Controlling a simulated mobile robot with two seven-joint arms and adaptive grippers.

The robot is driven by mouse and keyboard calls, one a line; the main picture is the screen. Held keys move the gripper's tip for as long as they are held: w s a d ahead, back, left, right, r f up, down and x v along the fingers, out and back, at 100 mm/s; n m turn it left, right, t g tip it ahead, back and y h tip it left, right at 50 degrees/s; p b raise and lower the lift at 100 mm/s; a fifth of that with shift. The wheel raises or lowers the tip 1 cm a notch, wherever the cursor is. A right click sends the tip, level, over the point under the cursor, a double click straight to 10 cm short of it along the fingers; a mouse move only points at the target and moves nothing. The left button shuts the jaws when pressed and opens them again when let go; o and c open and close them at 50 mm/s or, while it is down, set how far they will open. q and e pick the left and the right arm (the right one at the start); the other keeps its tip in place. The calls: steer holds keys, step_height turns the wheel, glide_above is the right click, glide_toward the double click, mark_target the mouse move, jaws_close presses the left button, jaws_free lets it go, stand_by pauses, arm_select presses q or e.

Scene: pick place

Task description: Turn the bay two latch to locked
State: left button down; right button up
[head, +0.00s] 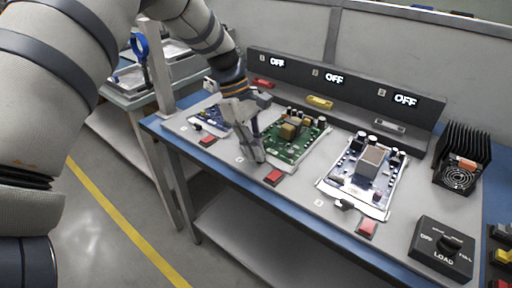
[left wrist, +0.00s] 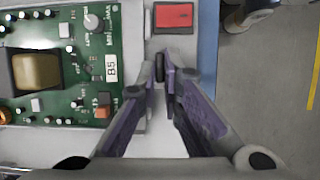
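The bay two green circuit board (head: 290,135) lies on the bench in the middle bay. My left gripper (head: 256,158) points down at the front left of this board and hides the bay two latch in the head view. In the left wrist view, a small black piece, which looks like the bay two latch (left wrist: 159,67), sits between the fingertips of my left gripper (left wrist: 161,78). The fingers are close together with the piece between them. Whether the latch is turned cannot be told. My right gripper is not in view.
A red button (head: 273,177) sits right of the gripper and also shows in the left wrist view (left wrist: 174,16). The bay three board (head: 333,182) and its black latch (head: 345,205) are to the right. The three displays on the back panel (head: 335,78) read OFF. A load box (head: 442,247) stands front right.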

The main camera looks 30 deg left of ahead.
arm_select(q)
steer(key=shift+w+m, duration=0.1)
steer(key=shift+m, duration=0.2)
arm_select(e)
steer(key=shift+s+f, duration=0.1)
arm_select(q)
steer(key=m, duration=0.1)
steer(key=m+g+b, duration=0.1)
steer(key=m, duration=0.1)
steer(key=shift+w+f+m+g, duration=0.15)
steer(key=shift+m+g, duration=0.15)
steer(key=m, duration=0.1)
steer(key=m+g+y+b, duration=0.1)
steer(key=m, duration=0.3)
steer(key=shift+w+d+g+y+b, duration=0.25)
steer(key=shift+g+y+b, duration=0.05)
steer(key=shift+y+b, duration=0.1)
steer(key=m, duration=0.2)
steer(key=m+y, duration=0.1)
steer(key=m, duration=0.1)
steer(key=shift+d+r+m+g+y, duration=0.2)
steer(key=shift+m+g+y, duration=0.1)
steer(key=shift+m, duration=0.1)
steer(key=shift+w+d+m+y, duration=0.15)
steer(key=shift+m+y, duration=0.55)
steer(key=shift+m, duration=1.2)
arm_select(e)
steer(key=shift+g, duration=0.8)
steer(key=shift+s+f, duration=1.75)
